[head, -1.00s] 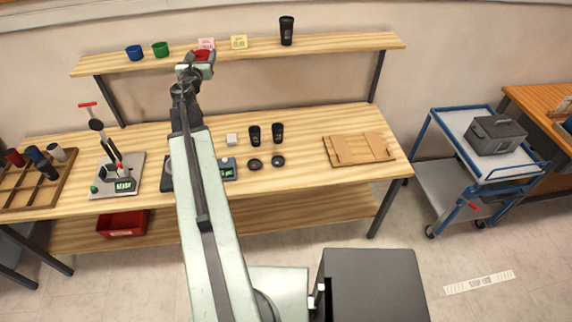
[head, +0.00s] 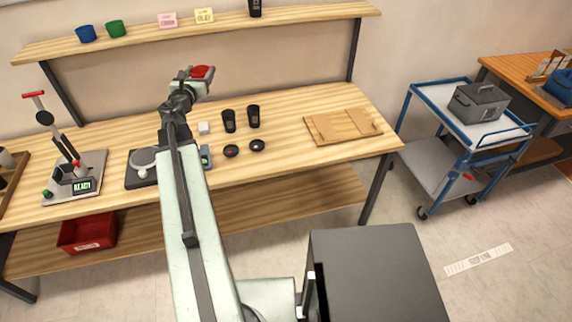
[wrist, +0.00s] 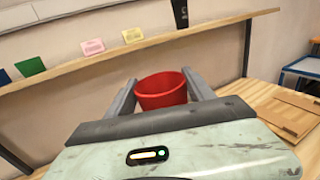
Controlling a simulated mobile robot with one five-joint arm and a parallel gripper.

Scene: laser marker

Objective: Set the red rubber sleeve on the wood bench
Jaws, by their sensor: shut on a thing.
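The red rubber sleeve (head: 202,71) is held in my gripper (head: 204,74), up in the air in front of the back wall, below the shelf's front edge in the head view. In the wrist view the red sleeve (wrist: 162,92) sits upright between the two grey fingers, its open top showing. The wood bench (head: 290,105) is the long light-wood table below and around my gripper in the head view. My arm hides part of its middle.
A wood shelf (head: 230,28) above the bench carries a blue sleeve (head: 86,34), a green sleeve (head: 116,28), cards and a black tumbler (head: 255,8). On the bench are a press (head: 75,175), two black tumblers, black lids and a wood board (head: 343,125). Bare bench lies around these.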

